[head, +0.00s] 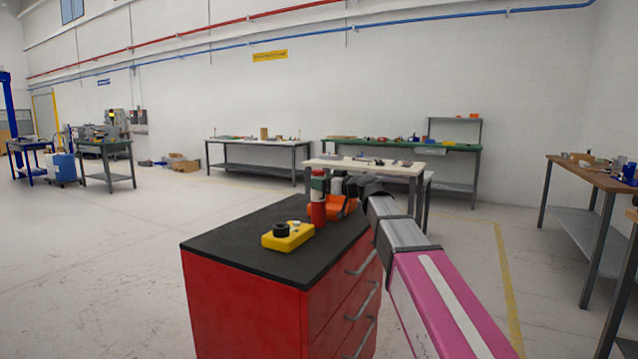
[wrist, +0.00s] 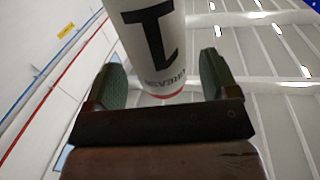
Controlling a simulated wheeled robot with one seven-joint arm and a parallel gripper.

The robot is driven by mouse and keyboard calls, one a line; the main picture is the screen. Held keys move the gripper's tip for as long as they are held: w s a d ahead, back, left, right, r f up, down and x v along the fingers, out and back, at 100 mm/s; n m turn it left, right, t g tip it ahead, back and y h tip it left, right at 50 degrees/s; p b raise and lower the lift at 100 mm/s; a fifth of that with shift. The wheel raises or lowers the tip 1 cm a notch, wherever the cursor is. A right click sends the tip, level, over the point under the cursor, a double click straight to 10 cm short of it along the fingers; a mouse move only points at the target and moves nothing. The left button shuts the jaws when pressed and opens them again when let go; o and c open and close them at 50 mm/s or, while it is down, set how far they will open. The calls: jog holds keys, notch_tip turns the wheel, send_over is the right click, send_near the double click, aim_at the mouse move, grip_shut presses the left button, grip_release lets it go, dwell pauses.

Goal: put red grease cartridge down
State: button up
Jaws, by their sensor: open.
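My gripper (head: 323,184) reaches in from the right at the cartridge's upper part. In the wrist view my gripper (wrist: 163,78) is open, with a finger on each side of the cartridge. A green patch crosses the cartridge in the head view and hides part of it. Contact at its base is hard to make out.
A yellow block (head: 288,237) with a black round part and a white knob lies left of the cartridge. The cabinet top's left and front are clear. Workbenches stand farther back.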

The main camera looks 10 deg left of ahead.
jog(key=v, duration=0.9)
jog(key=shift+d, duration=0.25)
jog(key=shift+s, duration=0.1)
